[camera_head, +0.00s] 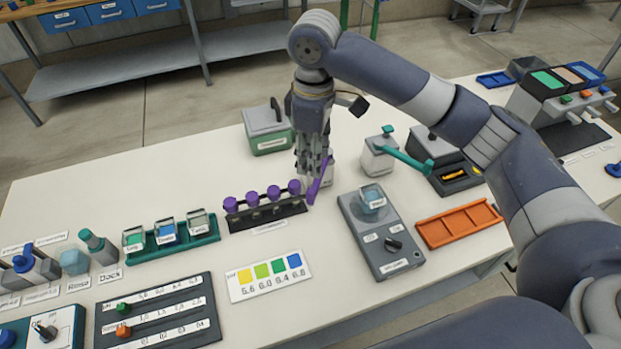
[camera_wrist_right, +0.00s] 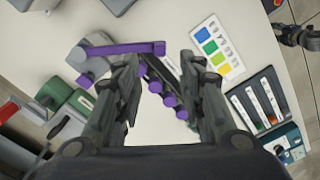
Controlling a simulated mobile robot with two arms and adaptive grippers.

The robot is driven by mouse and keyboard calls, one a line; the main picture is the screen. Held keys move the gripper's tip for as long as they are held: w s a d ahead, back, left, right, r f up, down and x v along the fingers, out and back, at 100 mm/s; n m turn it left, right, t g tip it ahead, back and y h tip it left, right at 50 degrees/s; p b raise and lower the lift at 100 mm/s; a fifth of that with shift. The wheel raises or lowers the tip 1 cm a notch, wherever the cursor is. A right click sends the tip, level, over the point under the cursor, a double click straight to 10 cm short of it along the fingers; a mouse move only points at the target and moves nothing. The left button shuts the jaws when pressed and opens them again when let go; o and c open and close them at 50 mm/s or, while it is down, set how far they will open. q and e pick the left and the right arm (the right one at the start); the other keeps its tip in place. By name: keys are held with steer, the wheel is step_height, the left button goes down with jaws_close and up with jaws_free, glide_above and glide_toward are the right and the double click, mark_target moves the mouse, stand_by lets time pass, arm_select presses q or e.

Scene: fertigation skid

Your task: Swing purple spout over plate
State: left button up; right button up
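The purple spout (camera_head: 318,184) is a thin bar on a small grey-white body at the back of the table. It also shows in the right wrist view (camera_wrist_right: 125,48), crossing just beyond my fingertips. My right gripper (camera_head: 313,178) points down right beside the spout and partly hides its body. In the wrist view its fingers (camera_wrist_right: 162,72) are apart with nothing between them; contact with the spout cannot be told. A grey device (camera_head: 375,234) carrying a small beaker stands right of the spout; any plate under the beaker is hidden. What looks like my left gripper (camera_wrist_right: 298,36) shows at the wrist view's right edge.
A black rack with purple knobs (camera_head: 266,210) stands left of the spout. A green-based box (camera_head: 266,130) is behind the gripper. A teal spout (camera_head: 405,159) and an orange tray (camera_head: 458,224) are to the right. A colour card (camera_head: 269,275) lies in front.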

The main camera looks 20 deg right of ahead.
mark_target(313, 191)
step_height(313, 191, down, 10)
steer(key=shift+d+f+p, duration=0.1)
steer(key=shift+f+p, duration=0.1)
steer(key=shift+p, duration=0.5)
jaws_close()
